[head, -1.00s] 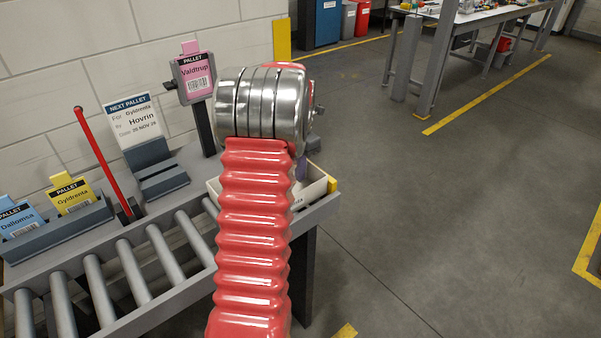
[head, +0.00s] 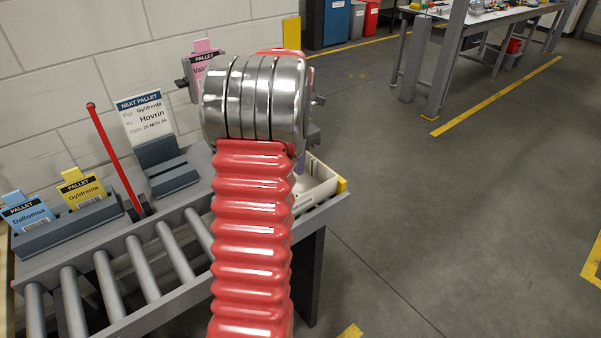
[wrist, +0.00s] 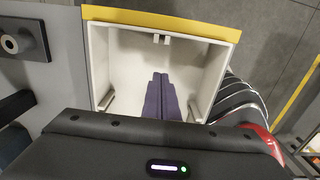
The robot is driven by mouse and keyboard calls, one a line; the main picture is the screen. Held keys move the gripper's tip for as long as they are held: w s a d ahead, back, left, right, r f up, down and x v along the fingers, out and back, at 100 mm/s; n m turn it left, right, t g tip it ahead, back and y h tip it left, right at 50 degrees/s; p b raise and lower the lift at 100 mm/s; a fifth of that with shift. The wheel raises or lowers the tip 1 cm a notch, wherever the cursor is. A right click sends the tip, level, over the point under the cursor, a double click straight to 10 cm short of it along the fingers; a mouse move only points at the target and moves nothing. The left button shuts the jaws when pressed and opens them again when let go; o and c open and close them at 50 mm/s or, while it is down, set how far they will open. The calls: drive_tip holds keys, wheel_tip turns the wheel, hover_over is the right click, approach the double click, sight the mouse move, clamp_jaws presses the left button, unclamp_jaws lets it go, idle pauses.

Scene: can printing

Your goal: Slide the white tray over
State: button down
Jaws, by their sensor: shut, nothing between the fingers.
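The white tray (head: 316,184) sits at the right end of the grey bench, mostly hidden behind my red arm in the head view. In the wrist view the tray (wrist: 97,65) lies below my gripper, with its inside showing and a yellow strip along its far edge. My gripper's purple fingers (wrist: 162,80) are together with nothing between them. They overlap the inside of the tray in the wrist view; whether they touch it I cannot tell. In the head view my gripper is mostly hidden behind the arm.
The bench has grey rollers (head: 135,275) at left. Behind them stand a red rod (head: 118,160), a "Next pallet" card (head: 147,118) and blue and yellow pallet cards (head: 82,187) in a holder. A pink card (head: 203,62) is partly hidden. Floor at right is clear.

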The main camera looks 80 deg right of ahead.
wheel_tip(320, 180, up, 6)
drive_tip(key=shift+f, duration=0.1)
idle(0.9)
